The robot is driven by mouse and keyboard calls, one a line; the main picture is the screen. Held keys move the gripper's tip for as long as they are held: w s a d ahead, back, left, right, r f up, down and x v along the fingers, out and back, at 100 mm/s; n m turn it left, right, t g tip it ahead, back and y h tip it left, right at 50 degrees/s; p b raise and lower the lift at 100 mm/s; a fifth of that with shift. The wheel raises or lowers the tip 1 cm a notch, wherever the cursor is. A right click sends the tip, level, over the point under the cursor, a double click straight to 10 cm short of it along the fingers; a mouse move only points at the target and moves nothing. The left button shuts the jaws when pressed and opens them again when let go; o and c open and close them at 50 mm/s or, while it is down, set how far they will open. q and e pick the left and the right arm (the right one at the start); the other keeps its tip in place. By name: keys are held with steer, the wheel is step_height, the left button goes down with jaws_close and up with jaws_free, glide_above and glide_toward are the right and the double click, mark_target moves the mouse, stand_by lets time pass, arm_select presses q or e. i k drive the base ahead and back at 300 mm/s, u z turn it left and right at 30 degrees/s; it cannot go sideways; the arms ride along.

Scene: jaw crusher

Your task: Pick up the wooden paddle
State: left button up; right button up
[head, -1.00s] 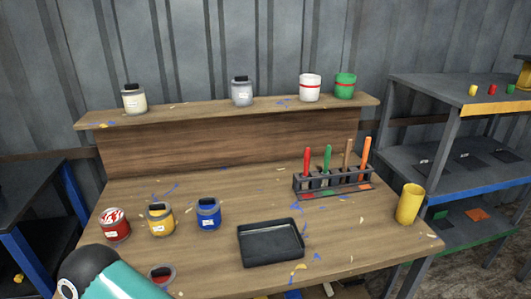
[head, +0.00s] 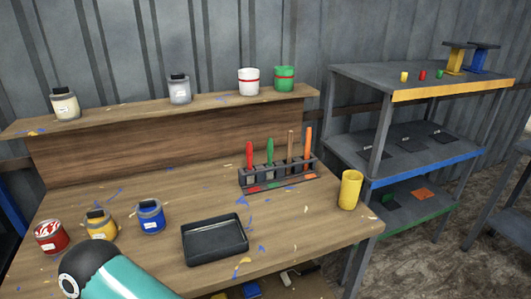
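A dark rack (head: 281,180) stands on the wooden workbench (head: 215,183), holding several upright tools. One has a plain brown, wood-coloured handle (head: 291,143), which looks like the wooden paddle; its lower part is partly hidden by the rack. It stands between a green-handled tool (head: 270,151) and an orange-handled tool (head: 308,143). A red-handled tool (head: 249,154) is at the rack's left end. Neither gripper is in view; only a teal and black link of my arm shows at the lower left, short of the rack.
A black tray (head: 215,240) lies in front of the rack, and a yellow cup (head: 350,189) stands to its right. Red, yellow and blue paint cans (head: 150,217) stand on the left. A raised shelf (head: 130,117) with several cans runs behind. A metal shelving unit (head: 360,125) is at right.

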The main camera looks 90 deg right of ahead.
mark_target(290, 134)
steer(key=z, duration=0.1)
steer(key=k, duration=2.65)
steer(key=z, duration=1.1)
steer(key=i, duration=1)
steer(key=u, duration=0.1)
